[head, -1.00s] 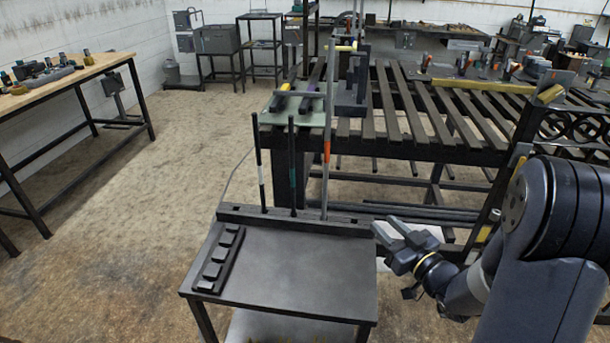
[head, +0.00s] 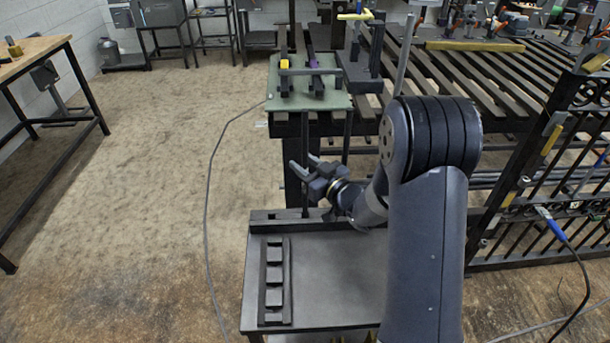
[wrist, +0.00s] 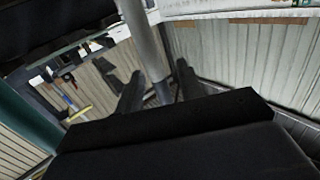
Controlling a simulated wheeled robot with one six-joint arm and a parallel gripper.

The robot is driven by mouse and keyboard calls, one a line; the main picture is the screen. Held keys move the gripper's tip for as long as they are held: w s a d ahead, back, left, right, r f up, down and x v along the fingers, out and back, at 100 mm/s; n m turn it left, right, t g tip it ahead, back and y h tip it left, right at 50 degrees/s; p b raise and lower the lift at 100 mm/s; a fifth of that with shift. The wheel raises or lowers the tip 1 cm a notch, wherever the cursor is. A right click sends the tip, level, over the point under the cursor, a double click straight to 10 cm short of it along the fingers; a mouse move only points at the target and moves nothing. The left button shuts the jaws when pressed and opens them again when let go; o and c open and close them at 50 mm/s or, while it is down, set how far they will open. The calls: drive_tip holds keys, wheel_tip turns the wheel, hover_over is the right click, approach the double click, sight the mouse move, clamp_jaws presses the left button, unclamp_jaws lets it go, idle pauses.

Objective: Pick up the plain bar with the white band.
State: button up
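Upright bars stand at the back of the low dark table (head: 335,270). The leftmost bar (head: 305,135) is dark; in the earlier head view it has the white band. Its band does not show clearly now, as my gripper (head: 304,165) is in front at that height. A second dark bar (head: 347,135) stands to its right, partly hidden by my arm. A grey bar (head: 405,55) rises behind my arm. In the wrist view my gripper (wrist: 158,72) is open. A grey upright bar (wrist: 146,45) shows between its fingers, with a gap at the right; contact cannot be told.
A dark notched block (head: 275,282) lies on the table's left side. Behind is a slatted bench (head: 480,90) with a green mat (head: 285,104). A black gate (head: 545,170) stands at right. Open floor (head: 150,180) lies to the left.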

drive_tip(key=shift+c, duration=0.4)
clamp_jaws()
